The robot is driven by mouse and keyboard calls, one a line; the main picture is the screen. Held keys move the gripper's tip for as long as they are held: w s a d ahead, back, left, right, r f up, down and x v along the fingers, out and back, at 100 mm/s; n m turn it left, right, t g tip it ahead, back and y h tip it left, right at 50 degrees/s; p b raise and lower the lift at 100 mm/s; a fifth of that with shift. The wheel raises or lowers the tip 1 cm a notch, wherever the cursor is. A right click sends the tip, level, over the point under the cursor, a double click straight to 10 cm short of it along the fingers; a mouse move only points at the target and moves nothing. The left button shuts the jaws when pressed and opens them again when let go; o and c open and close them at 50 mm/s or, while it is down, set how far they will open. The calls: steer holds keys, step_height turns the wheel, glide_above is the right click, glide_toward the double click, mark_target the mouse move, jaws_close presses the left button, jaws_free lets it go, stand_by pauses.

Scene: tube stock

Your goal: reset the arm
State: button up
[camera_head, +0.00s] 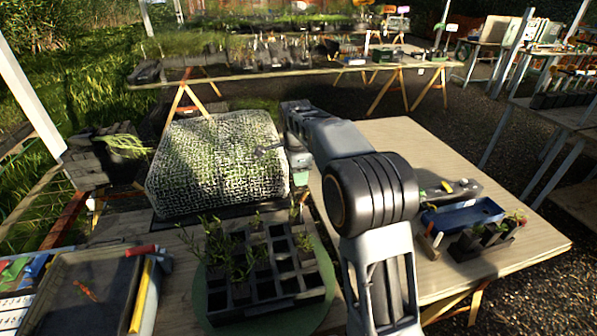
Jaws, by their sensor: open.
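My arm (374,195) rises from the bottom of the view and bends away toward the back left. My gripper (300,180) hangs down at its far end, open, small and partly hidden by the forearm. It is between the netted mound and the right part of the table, above the back of the black cell tray (262,290). I see nothing held in it, though the fingertips are hard to make out.
The tray holds seedlings and empty cells on a green round mat (213,318). Behind is a netted white mound (215,165). At right stand a blue tray (462,216) and potted plants (483,238). A dark tray (90,290) is at left. The right table's back (385,133) is bare.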

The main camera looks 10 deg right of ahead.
steer(key=shift+r, duration=0.45)
steer(key=s+d+f+n+t, duration=0.1)
steer(key=s+n+t, duration=0.3)
steer(key=s+n, duration=1.4)
steer(key=s, duration=0.7)
steer(key=shift+s+f, duration=0.2)
steer(key=shift+s, duration=0.15)
